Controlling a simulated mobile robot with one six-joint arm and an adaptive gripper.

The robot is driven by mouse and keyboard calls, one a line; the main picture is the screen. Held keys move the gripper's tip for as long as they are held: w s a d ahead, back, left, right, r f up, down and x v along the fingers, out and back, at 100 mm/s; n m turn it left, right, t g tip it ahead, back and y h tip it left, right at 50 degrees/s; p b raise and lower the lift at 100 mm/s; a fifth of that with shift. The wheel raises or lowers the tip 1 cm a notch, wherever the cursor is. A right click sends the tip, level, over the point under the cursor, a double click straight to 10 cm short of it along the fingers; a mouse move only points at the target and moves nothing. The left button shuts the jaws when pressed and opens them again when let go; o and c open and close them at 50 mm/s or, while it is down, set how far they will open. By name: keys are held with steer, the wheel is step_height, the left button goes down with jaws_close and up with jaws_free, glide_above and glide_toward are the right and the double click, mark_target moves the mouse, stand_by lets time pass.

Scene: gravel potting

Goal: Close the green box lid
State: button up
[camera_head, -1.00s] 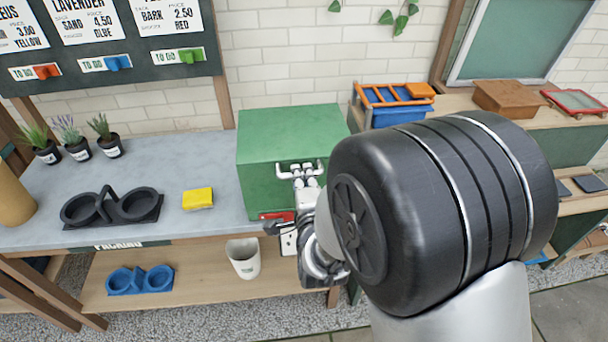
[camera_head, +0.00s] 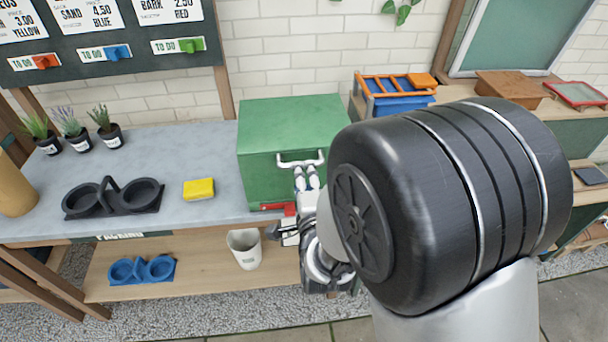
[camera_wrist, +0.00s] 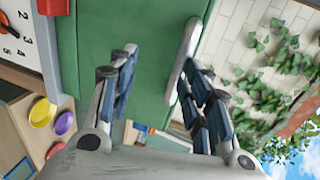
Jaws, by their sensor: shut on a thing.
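The green box (camera_head: 262,178) stands on the right end of the grey bench. Its lid (camera_head: 290,115) lies flat over the top, with no gap visible at the front seam. A white bar handle (camera_head: 300,160) is on the front; it also shows in the wrist view (camera_wrist: 182,60). My gripper (camera_head: 306,178) is at the handle, its fingers reaching up from below. In the wrist view my gripper (camera_wrist: 158,75) has its fingers spread around space, the handle against the right finger. The exact contact is hard to make out. My arm hides the box's lower right.
A yellow sponge (camera_head: 199,189) and a black double pot holder (camera_head: 112,197) are left of the box. A white pot (camera_head: 244,248) and a blue holder (camera_head: 141,270) stand on the lower shelf. A blue crate with an orange rack (camera_head: 395,95) is behind right.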

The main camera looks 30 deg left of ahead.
steer(key=v, duration=0.5)
steer(key=shift+s+d+r, duration=0.15)
steer(key=shift+s+d, duration=0.05)
steer(key=shift+d, duration=0.1)
steer(key=w+d+r+n+g+h, duration=0.1)
steer(key=d+r+n+g+h, duration=0.15)
steer(key=d, duration=0.75)
steer(key=d+r+n+g+h, duration=0.1)
steer(key=d+r+n+h, duration=0.25)
steer(key=d, duration=0.75)
steer(key=s+d+r+n+g+h, duration=0.3)
steer(key=s+d+n+g, duration=0.1)
steer(key=s+d, duration=1.1)
steer(key=shift+s+d, duration=0.2)
steer(key=shift+s, duration=0.5)
steer(key=shift+a, duration=0.1)
